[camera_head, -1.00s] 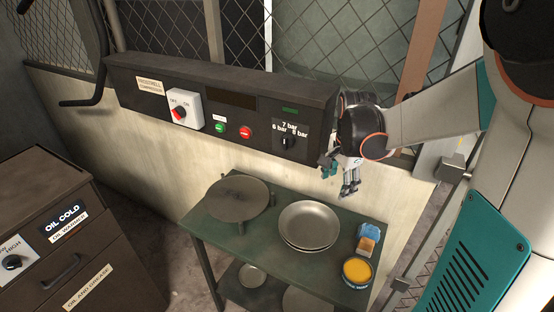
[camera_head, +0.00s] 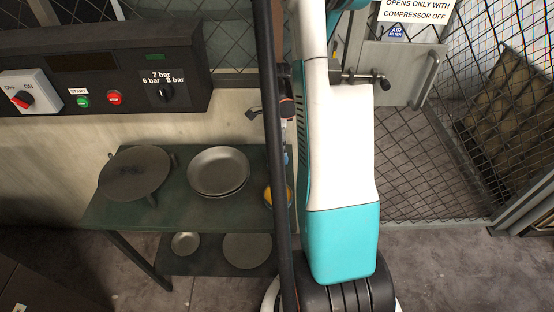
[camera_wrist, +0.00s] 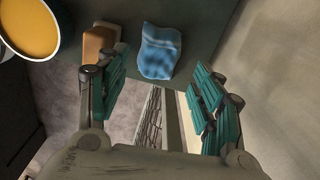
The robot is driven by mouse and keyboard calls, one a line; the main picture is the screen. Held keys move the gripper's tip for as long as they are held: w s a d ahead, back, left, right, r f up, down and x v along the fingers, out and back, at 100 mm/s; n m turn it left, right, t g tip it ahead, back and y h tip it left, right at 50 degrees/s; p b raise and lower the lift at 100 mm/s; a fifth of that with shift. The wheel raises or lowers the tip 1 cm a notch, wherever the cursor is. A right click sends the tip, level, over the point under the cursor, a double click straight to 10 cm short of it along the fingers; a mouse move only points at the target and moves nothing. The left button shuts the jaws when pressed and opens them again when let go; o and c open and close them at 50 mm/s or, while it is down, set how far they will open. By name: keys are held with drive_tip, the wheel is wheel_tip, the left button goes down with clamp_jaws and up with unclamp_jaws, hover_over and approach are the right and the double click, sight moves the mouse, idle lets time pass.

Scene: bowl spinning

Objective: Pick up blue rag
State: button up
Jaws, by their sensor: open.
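The blue rag (camera_wrist: 160,50) lies crumpled near the edge of the dark table in the wrist view, ahead of my gripper (camera_wrist: 162,92) and between the lines of its two teal fingers. The fingers are apart and nothing is between them. A gap shows between the fingertips and the rag. In the head view my arm covers most of the right end of the table (camera_head: 240,212); only a small bluish bit, perhaps the rag, shows beside the arm.
A tan block (camera_wrist: 99,44) sits just left of the rag, and a tin of yellow stuff (camera_wrist: 30,25) stands beyond it. Stacked metal bowls (camera_head: 218,170) and a round turntable-like disc (camera_head: 135,172) stand on the table. A control panel (camera_head: 105,68) is on the wall behind.

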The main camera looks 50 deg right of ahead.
sight(277, 157)
drive_tip(key=shift+s+f+b, duration=0.1)
drive_tip(key=shift+f+b, duration=1.15)
drive_tip(key=shift+f, duration=1.75)
drive_tip(key=shift+r, duration=0.1)
drive_tip(key=shift+c, duration=0.6)
drive_tip(key=c, duration=0.9)
